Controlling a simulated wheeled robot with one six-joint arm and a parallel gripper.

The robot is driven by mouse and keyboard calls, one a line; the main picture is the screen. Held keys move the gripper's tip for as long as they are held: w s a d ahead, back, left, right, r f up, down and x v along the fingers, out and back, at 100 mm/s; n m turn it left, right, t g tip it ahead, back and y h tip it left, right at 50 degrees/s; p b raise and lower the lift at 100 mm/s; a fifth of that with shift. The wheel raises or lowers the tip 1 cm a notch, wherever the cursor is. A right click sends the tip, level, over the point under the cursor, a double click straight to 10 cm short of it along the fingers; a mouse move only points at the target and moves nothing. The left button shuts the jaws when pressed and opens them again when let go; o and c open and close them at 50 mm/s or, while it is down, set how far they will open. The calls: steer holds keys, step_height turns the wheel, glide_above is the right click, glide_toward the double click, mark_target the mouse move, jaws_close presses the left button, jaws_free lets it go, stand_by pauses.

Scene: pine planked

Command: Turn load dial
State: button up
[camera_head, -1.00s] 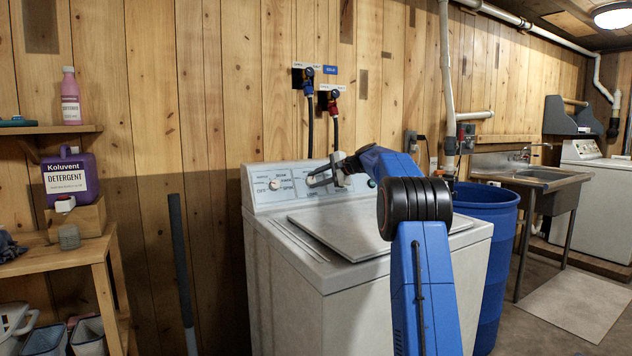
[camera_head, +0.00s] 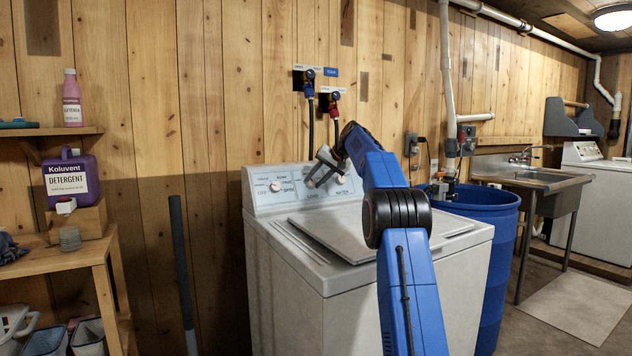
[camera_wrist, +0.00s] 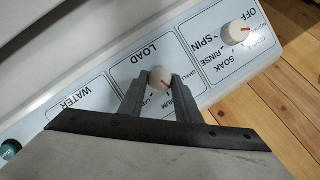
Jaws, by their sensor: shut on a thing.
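The load dial (camera_wrist: 160,79) is a small pale round knob with a red mark on the washer's control panel (camera_wrist: 110,82), under the word LOAD, upside down in the wrist view. My gripper (camera_wrist: 161,87) has one finger on each side of the dial and is shut on it. The dial's red mark points to the lower right in the wrist view. The size labels around it are partly hidden by the fingers. In the head view my gripper (camera_head: 317,178) is at the panel and hides the dial.
A white cycle dial (camera_wrist: 236,34) sits beside the load panel, labelled OFF, SPIN, RINSE, SOAK. The washer's lid (camera_head: 345,232) is closed. Inlet hoses (camera_head: 311,120) hang behind. A blue barrel (camera_head: 492,270) stands at the right; a detergent shelf (camera_head: 60,256) is at the left.

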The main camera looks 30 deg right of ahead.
steer(key=n, duration=0.1)
steer(key=n+h, duration=0.1)
steer(key=n, duration=0.1)
steer(key=shift+a+g+h, duration=0.2)
steer(key=shift+g+h, duration=0.1)
steer(key=shift+n+h, duration=0.8)
steer(key=shift+n, duration=0.8)
steer(key=shift+a, duration=0.1)
steer(key=o, duration=1)
steer(key=v, duration=1.7)
steer(key=shift+a+r, duration=0.1)
steer(key=shift+r, duration=0.2)
